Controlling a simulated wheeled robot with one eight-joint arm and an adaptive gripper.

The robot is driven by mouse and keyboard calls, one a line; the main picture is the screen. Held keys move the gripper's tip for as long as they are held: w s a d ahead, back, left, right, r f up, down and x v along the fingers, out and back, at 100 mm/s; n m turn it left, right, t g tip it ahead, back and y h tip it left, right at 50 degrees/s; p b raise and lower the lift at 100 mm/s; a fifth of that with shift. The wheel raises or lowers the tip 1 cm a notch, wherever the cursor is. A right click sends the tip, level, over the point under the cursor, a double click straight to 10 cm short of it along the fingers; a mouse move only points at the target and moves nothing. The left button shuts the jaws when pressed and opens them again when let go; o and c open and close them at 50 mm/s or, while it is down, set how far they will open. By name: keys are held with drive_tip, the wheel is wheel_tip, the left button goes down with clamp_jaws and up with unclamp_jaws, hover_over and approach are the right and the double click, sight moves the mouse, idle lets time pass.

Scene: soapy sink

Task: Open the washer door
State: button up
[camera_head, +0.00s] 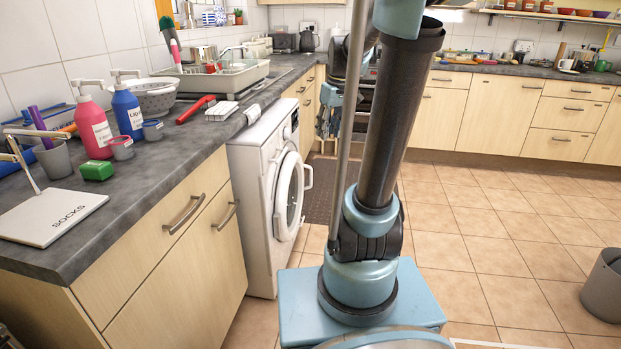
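The white washer (252,165) stands under the counter, left of my column, with its front facing right. Its round door (290,196) has a white rim and dark glass and shows at a steep slant. A light handle (308,177) sticks out at the door's right edge. The door stands out from the front, but I cannot tell whether it is ajar. My gripper (326,126) appears small behind my column, beyond the washer and apart from the door handle. Its fingers are partly hidden and too small to read.
The dark counter (150,185) runs above the washer and holds bottles, cups and a dish rack (215,78). Wooden cabinets line the left and back. A grey bin (604,285) stands at the far right. Tiled floor on the right is mostly clear.

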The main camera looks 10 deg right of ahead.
drive_tip(key=w+d+n, duration=0.1)
drive_tip(key=w+n, duration=0.2)
drive_tip(key=w, duration=1.3)
drive_tip(key=n+g+y, duration=0.1)
drive_tip(key=n+y, duration=0.2)
drive_tip(key=n, duration=0.5)
hover_over(311, 183)
drive_tip(key=d, duration=0.7)
wheel_tip(311, 183, down, 29)
drive_tip(key=x, duration=1.6)
drive_tip(key=shift+w+a+f, duration=0.2)
drive_tip(key=shift+w+a, duration=0.15)
drive_tip(key=shift+a, duration=0.05)
drive_tip(key=shift+c, duration=0.5)
